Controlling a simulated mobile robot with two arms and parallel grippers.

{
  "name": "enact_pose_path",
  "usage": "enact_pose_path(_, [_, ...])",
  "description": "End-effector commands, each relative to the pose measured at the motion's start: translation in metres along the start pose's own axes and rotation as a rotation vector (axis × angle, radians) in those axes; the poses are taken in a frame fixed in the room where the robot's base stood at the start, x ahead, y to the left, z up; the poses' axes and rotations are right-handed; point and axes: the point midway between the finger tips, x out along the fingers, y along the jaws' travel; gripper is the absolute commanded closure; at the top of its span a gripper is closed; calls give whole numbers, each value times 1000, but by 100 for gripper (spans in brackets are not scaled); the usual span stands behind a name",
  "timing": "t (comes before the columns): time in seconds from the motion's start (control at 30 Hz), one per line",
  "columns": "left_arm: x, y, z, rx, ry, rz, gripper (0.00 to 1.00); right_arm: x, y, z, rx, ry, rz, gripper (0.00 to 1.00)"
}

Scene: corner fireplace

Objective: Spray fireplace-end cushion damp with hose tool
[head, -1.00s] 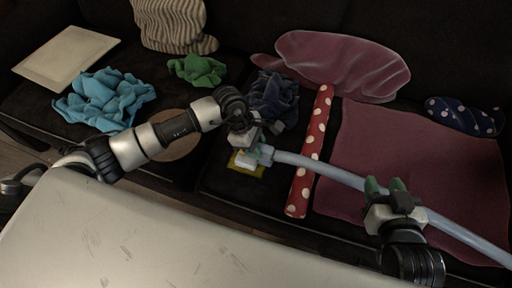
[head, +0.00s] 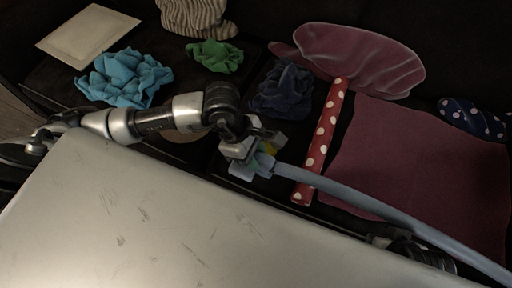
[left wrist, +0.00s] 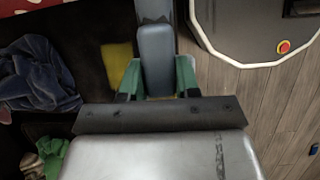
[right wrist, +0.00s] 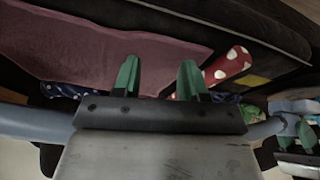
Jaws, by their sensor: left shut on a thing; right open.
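My left gripper (head: 252,152) is shut on the pale blue hose tool (head: 265,163), above the dark sofa's front edge. In the left wrist view the hose tool (left wrist: 157,60) sits between the green fingers. Its hose (head: 390,211) runs to the lower right. My right gripper (right wrist: 158,80) is open and empty; in the head view it is mostly hidden behind my pale body. A mauve cushion (head: 360,58), a striped cushion (head: 195,17) and a navy dotted cushion (head: 470,118) lie on the sofa. No fireplace shows, so I cannot tell which cushion is at its end.
A red dotted roll (head: 322,135) and a mauve cloth (head: 415,165) lie right of the tool. Blue (head: 124,78), green (head: 215,55) and navy (head: 283,88) cloths and a cream square (head: 88,36) lie on the sofa. A yellow patch (left wrist: 117,65) is beside the tool.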

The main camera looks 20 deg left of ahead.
Motion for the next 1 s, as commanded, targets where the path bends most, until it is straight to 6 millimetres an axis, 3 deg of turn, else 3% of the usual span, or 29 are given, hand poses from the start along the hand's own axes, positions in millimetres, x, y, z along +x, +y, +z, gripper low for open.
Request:
enact_pose_path(0.17, [0,0,0,0,0,0,100,0,0,0,0,0,0,57])
enact_pose_path(0.2, [0,0,0,0,0,0,73,0,0,0,0,0,0,57])
enact_pose_path(0.3, [0,0,0,0,0,0,87,0,0,0,0,1,0,57])
enact_pose_path(0.73, [-34,1,14,0,0,2,87,-24,2,4,2,-73,2,57])
enact_pose_path(1.0, [-43,1,18,0,0,2,87,8,2,7,2,-94,1,57])
